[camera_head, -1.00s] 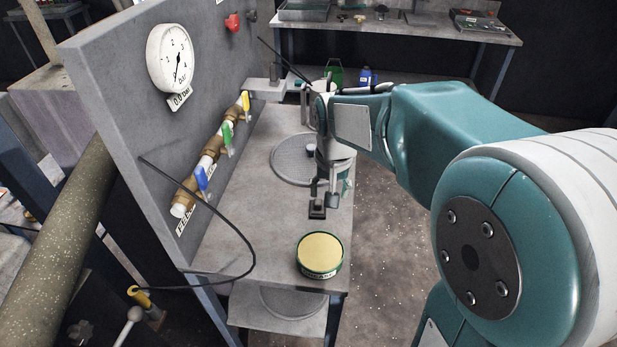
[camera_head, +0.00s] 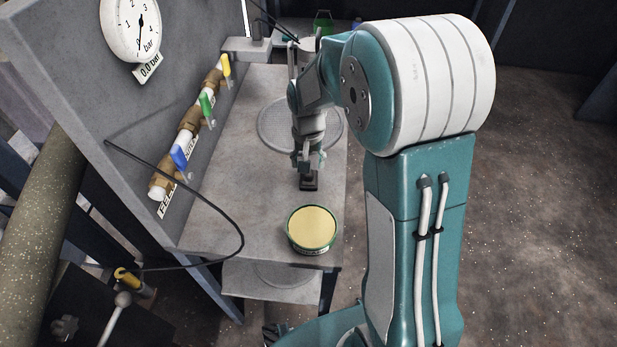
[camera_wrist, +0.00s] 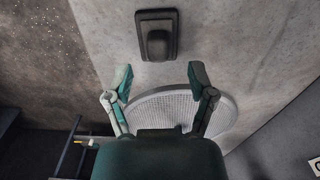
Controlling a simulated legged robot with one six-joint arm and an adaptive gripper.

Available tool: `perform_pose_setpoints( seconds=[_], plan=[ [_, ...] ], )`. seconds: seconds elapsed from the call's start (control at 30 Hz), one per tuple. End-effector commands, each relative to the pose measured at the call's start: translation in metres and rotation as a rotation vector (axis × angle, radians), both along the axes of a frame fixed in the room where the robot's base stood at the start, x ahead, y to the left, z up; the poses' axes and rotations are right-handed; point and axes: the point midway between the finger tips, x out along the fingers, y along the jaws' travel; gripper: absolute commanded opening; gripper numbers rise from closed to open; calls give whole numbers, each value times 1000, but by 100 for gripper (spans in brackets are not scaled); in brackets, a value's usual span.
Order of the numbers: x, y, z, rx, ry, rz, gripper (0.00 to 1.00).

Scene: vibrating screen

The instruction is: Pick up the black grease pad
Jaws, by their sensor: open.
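The black grease pad (camera_head: 309,181) lies on the grey bench top (camera_head: 225,195), between the round mesh disc and the yellow tin. In the wrist view the pad (camera_wrist: 157,35) is a dark rectangular base with a raised rounded grip, near the top of the picture. My gripper (camera_head: 308,164) is close to the pad in the head view. In the wrist view my gripper (camera_wrist: 160,80) has its two fingers spread and empty, with the pad just beyond the fingertips and apart from them. The exact height above the pad is hard to tell.
A green tin with a yellow top (camera_head: 311,226) stands near the pad. A round mesh disc (camera_head: 275,122) lies behind it. A panel with a gauge (camera_head: 131,24) and valves (camera_head: 207,107) rises on the left. A black cable (camera_head: 226,217) hangs over the bench's left side.

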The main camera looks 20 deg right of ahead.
Motion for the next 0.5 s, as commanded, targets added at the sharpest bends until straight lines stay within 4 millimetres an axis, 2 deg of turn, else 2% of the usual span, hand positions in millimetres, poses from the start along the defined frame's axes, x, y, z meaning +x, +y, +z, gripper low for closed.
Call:
perform_pose_setpoints(
  seconds=[0.1,0.23,0.5],
  plan=[
    [-5,0,-21,0,6,0,71],
    [-4,0,-37,0,4,0,71],
    [-4,0,-40,-1,1,0,71]
  ],
)
